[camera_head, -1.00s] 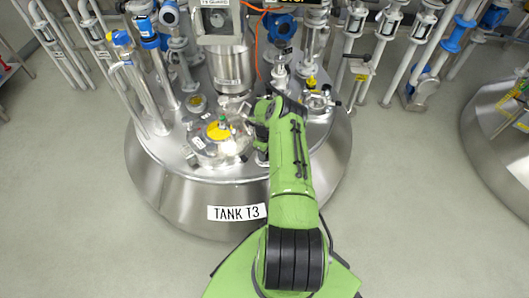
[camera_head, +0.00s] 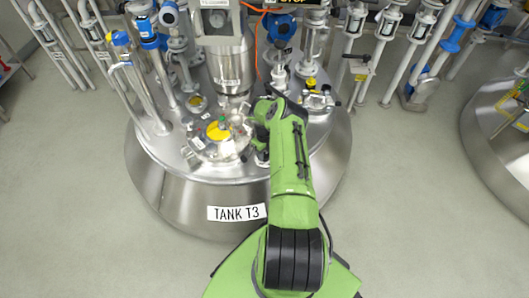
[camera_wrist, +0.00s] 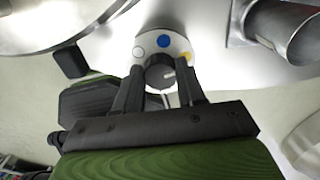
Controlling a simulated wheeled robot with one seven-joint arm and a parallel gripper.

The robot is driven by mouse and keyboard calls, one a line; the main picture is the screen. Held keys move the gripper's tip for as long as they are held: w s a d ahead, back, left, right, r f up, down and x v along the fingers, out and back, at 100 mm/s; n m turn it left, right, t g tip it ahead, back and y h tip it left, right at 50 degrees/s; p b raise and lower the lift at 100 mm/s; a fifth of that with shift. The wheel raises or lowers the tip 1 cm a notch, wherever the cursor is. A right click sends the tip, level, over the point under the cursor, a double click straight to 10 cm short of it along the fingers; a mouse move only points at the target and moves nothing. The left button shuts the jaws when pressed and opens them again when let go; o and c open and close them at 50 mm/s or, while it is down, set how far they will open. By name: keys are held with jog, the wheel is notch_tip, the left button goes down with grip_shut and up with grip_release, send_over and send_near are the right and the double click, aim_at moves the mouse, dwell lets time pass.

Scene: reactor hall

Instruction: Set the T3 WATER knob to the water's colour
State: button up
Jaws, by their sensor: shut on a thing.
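The dark round knob (camera_wrist: 157,80) sits on a pale dial plate (camera_wrist: 146,41) in the wrist view. A white dot (camera_wrist: 139,52), a blue dot (camera_wrist: 163,41) and a yellow dot (camera_wrist: 187,57) ring its far side. The knob's white mark points right and slightly up, nearest the yellow dot. My gripper (camera_wrist: 160,88) is shut on the knob, one finger on each side. In the head view my arm reaches over Tank T3 (camera_head: 180,200) and mostly hides the knob. The knob's lettering and the water's colour cannot be made out.
A round hatch with a yellow patch (camera_head: 218,130) lies left of my arm on the tank lid. A steel vessel (camera_head: 228,65) and several pipes stand behind it. In the wrist view a steel pipe (camera_wrist: 285,28) is at the upper right. The floor (camera_head: 420,200) at right is clear.

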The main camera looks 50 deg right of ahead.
aim_at(265, 154)
jog(key=o, duration=1.1)
jog(key=shift+c, duration=0.2)
notch_tip(265, 154, up, 16)
jog(key=p, duration=0.5)
jog(key=shift+p, duration=0.35)
jog(key=shift+f, duration=0.1)
